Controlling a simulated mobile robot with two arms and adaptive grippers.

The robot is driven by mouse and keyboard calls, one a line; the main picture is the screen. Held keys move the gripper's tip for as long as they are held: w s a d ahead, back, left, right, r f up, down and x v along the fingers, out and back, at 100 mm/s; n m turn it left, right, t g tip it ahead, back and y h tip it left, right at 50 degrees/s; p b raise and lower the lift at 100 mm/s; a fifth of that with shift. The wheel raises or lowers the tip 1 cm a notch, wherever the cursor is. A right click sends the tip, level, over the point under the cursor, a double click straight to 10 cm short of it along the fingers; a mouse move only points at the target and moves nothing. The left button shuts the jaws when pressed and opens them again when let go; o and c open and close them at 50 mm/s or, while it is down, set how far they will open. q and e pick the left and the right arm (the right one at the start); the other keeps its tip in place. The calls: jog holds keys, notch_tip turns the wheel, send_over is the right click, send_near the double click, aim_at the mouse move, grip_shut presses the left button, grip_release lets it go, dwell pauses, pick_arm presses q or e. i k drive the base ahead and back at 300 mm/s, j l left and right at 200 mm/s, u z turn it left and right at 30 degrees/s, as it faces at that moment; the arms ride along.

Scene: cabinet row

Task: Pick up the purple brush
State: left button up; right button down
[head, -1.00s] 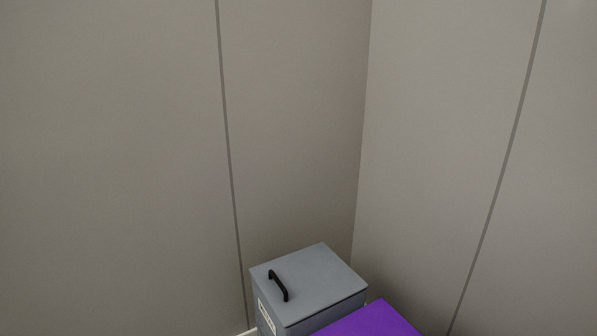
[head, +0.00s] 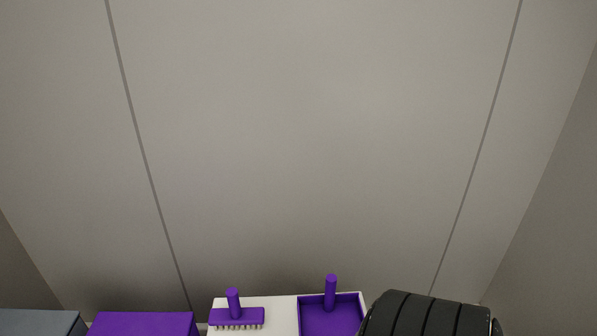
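The purple brush (head: 237,315) lies on a white surface (head: 281,312) at the bottom of the head view. Its short handle points up and pale bristles show along its lower edge. Neither of my grippers is in view, so I cannot tell where they are relative to the brush.
A purple dustpan (head: 330,315) sits right of the brush on the same white surface. A purple box-like top (head: 143,324) and a grey lid (head: 38,322) are at the left. A black ribbed object (head: 428,314) stands at the right. Plain grey wall panels (head: 300,140) fill the background.

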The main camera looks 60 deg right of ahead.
aim_at(233, 316)
jog(key=z, duration=1.3)
jog(key=u, duration=2.35)
jog(key=z, duration=2.35)
